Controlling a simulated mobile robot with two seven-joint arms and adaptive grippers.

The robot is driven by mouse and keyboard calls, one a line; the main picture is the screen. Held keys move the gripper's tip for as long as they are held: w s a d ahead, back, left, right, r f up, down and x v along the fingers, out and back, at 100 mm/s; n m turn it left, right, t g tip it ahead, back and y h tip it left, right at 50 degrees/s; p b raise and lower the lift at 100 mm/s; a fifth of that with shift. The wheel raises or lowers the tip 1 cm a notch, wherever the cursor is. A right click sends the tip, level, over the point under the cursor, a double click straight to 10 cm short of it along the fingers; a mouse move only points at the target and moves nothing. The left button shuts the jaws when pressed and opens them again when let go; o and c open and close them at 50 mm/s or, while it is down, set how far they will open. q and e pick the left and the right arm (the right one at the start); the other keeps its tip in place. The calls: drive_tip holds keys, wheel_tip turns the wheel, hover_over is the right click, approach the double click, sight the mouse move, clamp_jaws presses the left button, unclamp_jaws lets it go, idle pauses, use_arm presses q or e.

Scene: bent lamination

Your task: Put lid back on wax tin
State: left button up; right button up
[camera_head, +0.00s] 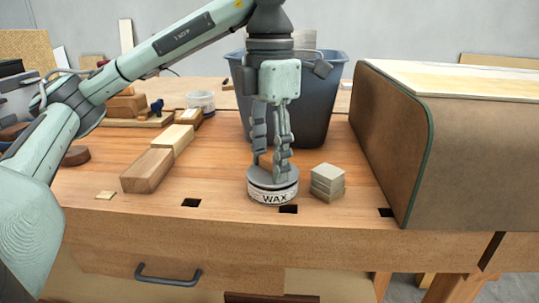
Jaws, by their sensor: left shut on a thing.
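The wax tin (272,197) stands upright near the front edge of the wooden bench, with its white "WAX" label facing me. Its dark, grey-topped lid (262,181) is at the top of the tin; from here I cannot tell whether it is fully seated. My left gripper (272,174) points straight down over the tin, and its fingers are shut on the lid. The fingers hide part of the lid's top. My right gripper is not in view.
Small grey blocks (327,183) are stacked just right of the tin. A dark bin (312,110) stands behind the gripper. A large brown curved form (450,150) fills the right. Wooden blocks (148,170) lie to the left. Dark square holes (191,203) mark the bench's front.

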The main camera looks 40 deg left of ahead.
use_arm(q)
drive_tip(key=shift+f, duration=0.35)
drive_tip(key=o, duration=1.2)
drive_tip(key=shift+r, duration=0.1)
wheel_tip(320, 180, up, 3)
drive_tip(key=shift+f+p, duration=0.15)
drive_tip(key=shift+p, duration=1.1)
drive_tip(key=shift+r+p, duration=0.45)
drive_tip(key=shift+r, duration=1.6)
drive_tip(key=shift+f, duration=0.15)
